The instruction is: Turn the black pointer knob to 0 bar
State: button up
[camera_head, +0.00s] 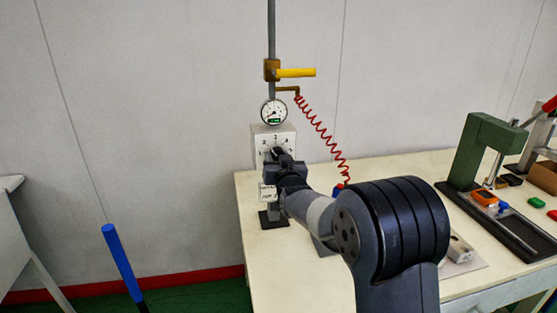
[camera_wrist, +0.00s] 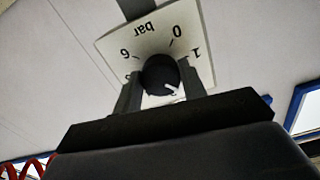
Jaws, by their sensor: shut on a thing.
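The black pointer knob (camera_wrist: 160,76) sits on a white dial plate (camera_wrist: 118,42); the plate also shows in the head view (camera_head: 259,131). In the wrist view the dial appears upside down, with 0 at upper right, 1 at right and 6 at upper left. The knob's white pointer mark points to the lower right, past the 1 and away from the 0; the number it faces is hidden. My gripper (camera_wrist: 161,88) is shut on the knob, one finger on each side. In the head view my gripper (camera_head: 278,153) largely covers the knob.
A round gauge (camera_head: 273,112) is above the dial box, with a yellow-handled valve (camera_head: 295,72) higher up. A red coiled hose (camera_head: 322,135) hangs to the right. A green press (camera_head: 473,150) stands on the white table (camera_head: 390,165). A blue-handled pole (camera_head: 122,262) is at left.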

jog(key=shift+f+n+b, duration=0.1)
jog(key=shift+n+b, duration=0.2)
jog(key=shift+b, duration=0.05)
jog(key=n+b, duration=0.2)
jog(key=n, duration=0.7)
jog(key=n+b, duration=0.3)
jog(key=n, duration=0.6)
jog(key=shift+d+r, duration=0.1)
jog(key=shift+r, duration=0.1)
jog(key=shift+n, duration=0.4)
jog(key=o, duration=1)
jog(key=shift+c, duration=0.2)
jog(key=shift+s, duration=0.1)
